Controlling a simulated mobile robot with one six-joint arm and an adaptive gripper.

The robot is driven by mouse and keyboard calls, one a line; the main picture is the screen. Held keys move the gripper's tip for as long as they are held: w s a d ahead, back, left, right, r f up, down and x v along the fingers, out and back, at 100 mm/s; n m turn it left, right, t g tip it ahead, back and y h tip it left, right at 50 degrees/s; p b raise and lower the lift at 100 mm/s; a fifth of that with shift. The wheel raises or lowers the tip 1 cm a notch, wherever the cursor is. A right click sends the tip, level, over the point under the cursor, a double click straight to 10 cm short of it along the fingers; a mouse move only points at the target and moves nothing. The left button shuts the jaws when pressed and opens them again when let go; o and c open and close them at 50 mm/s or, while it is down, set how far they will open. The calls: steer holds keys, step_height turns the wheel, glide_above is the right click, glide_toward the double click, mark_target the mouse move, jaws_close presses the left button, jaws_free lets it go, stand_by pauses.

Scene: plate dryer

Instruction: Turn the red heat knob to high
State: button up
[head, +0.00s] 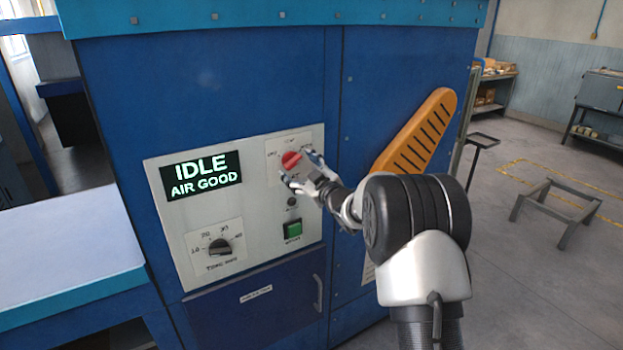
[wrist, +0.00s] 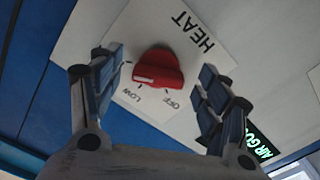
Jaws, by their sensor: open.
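The red heat knob (head: 291,159) sits on the light control panel, at the upper right of the panel in the head view. In the wrist view the knob (wrist: 158,66) is near the middle, on a white plate with the words HEAT, LOW and OFF. No HIGH label is readable there, and I cannot tell the knob's setting for sure. My gripper (head: 297,166) is open at the knob. In the wrist view my gripper (wrist: 161,72) has one finger on each side of the knob, with visible gaps; contact is not seen.
A display (head: 200,176) reads IDLE, AIR GOOD. A black time knob (head: 219,247) and a green button (head: 292,230) are lower on the panel. A pale table (head: 60,245) is at left.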

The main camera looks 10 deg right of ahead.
steer(key=v, duration=0.9)
steer(key=shift+s, duration=0.35)
steer(key=shift+d+r, duration=0.1)
steer(key=s+d+r+m+g+h, duration=0.1)
steer(key=s+r+m+g+h, duration=0.15)
steer(key=s, duration=0.55)
steer(key=s+d+r+m+g+h, duration=0.1)
steer(key=s+r+m+g+h, duration=0.2)
steer(key=s, duration=0.6)
steer(key=s+a+f+m+g, duration=0.1)
steer(key=s+a+f+g, duration=0.1)
steer(key=s, duration=0.8)
steer(key=s+a+f+m+g, duration=0.1)
steer(key=s+a+f+g, duration=0.1)
steer(key=s, duration=0.7)
steer(key=s+a+f+m+g, duration=0.2)
steer(key=s+f+g, duration=0.1)
steer(key=s, duration=0.7)
steer(key=shift+s+f+b, duration=0.3)
steer(key=shift+f+b, duration=0.15)
steer(key=shift+f, duration=0.3)
